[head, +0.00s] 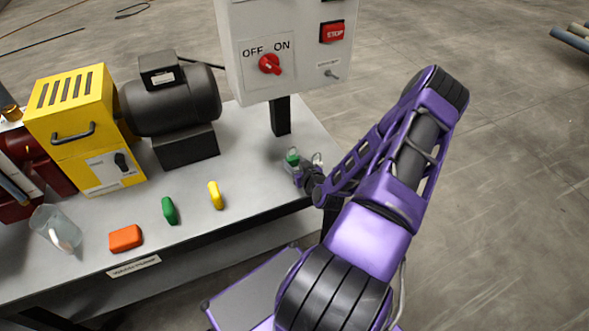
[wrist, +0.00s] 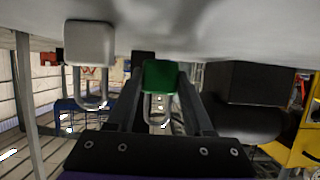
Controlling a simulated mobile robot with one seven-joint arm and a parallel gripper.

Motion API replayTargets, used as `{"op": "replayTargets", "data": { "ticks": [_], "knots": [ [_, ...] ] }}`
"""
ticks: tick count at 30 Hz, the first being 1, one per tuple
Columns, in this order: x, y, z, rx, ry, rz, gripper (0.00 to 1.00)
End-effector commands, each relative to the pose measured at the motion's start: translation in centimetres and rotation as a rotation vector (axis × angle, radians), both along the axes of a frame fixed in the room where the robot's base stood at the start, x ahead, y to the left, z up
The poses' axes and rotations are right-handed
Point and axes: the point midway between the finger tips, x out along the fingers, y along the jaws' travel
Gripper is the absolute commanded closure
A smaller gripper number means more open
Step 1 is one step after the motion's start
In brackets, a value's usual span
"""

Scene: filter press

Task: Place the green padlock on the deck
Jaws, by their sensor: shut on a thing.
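The green padlock (head: 292,156) is near the right end of the deck (head: 238,150), below the control box. My gripper (head: 298,172) reaches in from the right and is shut on it. In the wrist view, which looks upside down, the green padlock (wrist: 160,75) sits between my two fingers (wrist: 160,82), its shackle toward my palm. Its body is close to the deck surface (wrist: 225,30); I cannot tell whether it touches. A grey padlock (wrist: 90,45) is beside it, apart from my fingers.
The control box (head: 290,45) with a red OFF/ON switch (head: 270,64) stands on a black post (head: 280,116) behind my gripper. A yellow piece (head: 215,195), a green piece (head: 169,210), an orange block (head: 125,238) and a clear cup (head: 55,228) lie leftward. A motor (head: 170,95) stands behind.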

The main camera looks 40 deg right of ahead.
Motion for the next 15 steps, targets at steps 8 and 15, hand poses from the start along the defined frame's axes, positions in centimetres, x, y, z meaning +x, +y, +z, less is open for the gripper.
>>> {"op": "replayTargets", "data": {
  "ticks": [8,15],
  "knots": [
    [0.0,0.0,-2.5,0.001,0.0,0.0,1.0],
    [0.0,0.0,-2.9,0.001,0.001,0.0,1.0]
  ]
}}
